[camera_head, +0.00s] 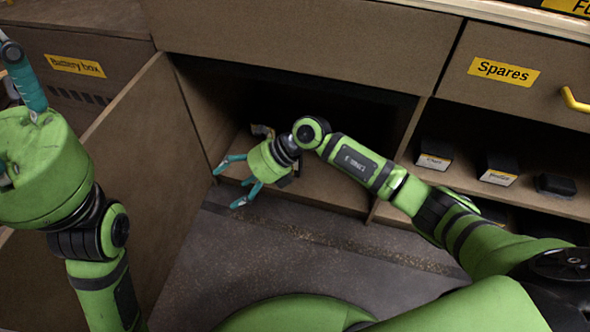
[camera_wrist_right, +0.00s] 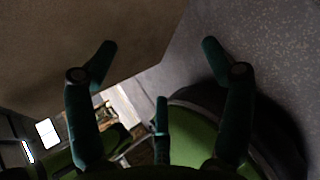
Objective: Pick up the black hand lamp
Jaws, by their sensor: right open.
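I cannot make out a black hand lamp for certain in either view. My right gripper (camera_head: 226,187) is open and empty in front of the open, dark compartment, its fingers pointing left toward the open door.
The brown cabinet door (camera_head: 140,170) stands open on the left. Black boxes with pale labels (camera_head: 498,170) and an unlabelled dark item (camera_head: 555,185) sit on the right shelf (camera_head: 455,178). A Spares drawer (camera_head: 500,75) is above. Grey floor (camera_head: 240,260) lies clear below.

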